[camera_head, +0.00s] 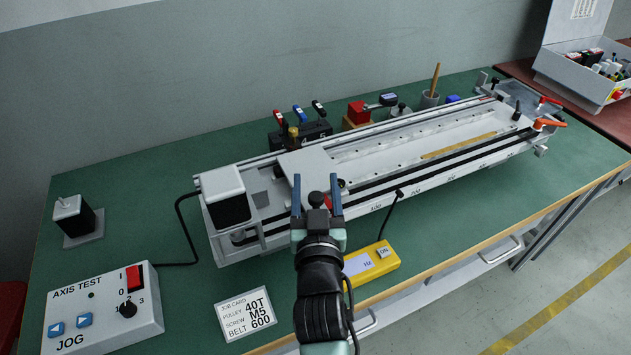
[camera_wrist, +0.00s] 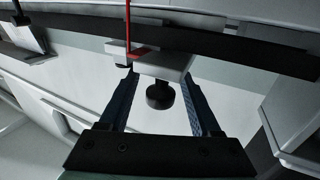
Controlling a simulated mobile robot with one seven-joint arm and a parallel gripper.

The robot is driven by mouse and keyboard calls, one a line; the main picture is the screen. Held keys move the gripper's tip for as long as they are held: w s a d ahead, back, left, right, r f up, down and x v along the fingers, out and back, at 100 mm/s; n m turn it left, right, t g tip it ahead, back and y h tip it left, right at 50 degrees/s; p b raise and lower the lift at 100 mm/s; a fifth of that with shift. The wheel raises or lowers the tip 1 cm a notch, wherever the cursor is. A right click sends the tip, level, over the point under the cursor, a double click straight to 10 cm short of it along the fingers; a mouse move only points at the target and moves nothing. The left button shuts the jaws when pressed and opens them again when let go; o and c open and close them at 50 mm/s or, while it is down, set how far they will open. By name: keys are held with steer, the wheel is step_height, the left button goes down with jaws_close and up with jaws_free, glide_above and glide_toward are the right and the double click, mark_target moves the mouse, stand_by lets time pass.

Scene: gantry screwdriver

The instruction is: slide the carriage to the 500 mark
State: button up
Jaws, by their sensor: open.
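The gantry carriage is a light grey plate (camera_head: 306,163) near the left end of the long linear axis in the head view. My gripper (camera_head: 316,188) is open at the carriage's front edge and partly covers it. In the wrist view my two blue fingers (camera_wrist: 162,92) stand on either side of a black knob (camera_wrist: 160,97) under a pale block (camera_wrist: 165,66), with gaps visible. A red pointer (camera_wrist: 138,53) crosses above the knob. Scale marks (camera_head: 415,188) run along the front rail to the right; the numbers are too small to read surely.
A yellow box (camera_head: 372,264) with an ON button sits right of my arm, its cable near the rail. A job card (camera_head: 245,313) and an axis test box (camera_head: 103,311) lie at left. Red-handled clamps (camera_head: 549,123) stand at the axis's right end. Black tool holders stand behind.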

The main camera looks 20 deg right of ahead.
steer(key=shift+w+d, duration=0.15)
steer(key=shift+w, duration=0.2)
steer(key=shift+c, duration=0.2)
jaws_close()
stand_by(1.0)
